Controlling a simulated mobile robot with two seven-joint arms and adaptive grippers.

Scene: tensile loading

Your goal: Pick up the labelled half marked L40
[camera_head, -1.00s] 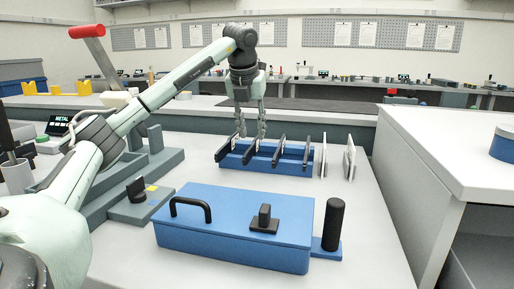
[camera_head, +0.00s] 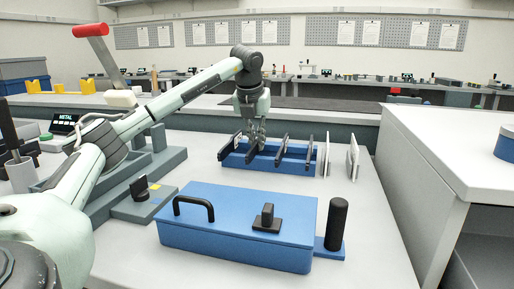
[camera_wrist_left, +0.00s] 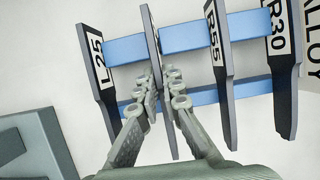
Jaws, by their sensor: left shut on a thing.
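A blue rack (camera_head: 292,164) on the bench holds several dark flat halves in a row. In the left wrist view the outer left half (camera_wrist_left: 105,95) reads L25, another (camera_wrist_left: 221,80) reads R55 and the rightmost (camera_wrist_left: 283,75) reads R30. A half (camera_wrist_left: 153,35) between L25 and R55 is nearly edge-on, and its label cannot be read. My left gripper (camera_head: 256,146) is at the rack, its fingers (camera_wrist_left: 162,90) shut on that edge-on half, which is still among the others at the rack. My right gripper is out of view.
A blue lidded box (camera_head: 235,225) with a black handle stands in front of the rack. White upright plates (camera_head: 352,160) stand right of it. A grey fixture (camera_head: 150,170) lies on the left, under my arm. A white cabinet (camera_head: 450,150) borders the right.

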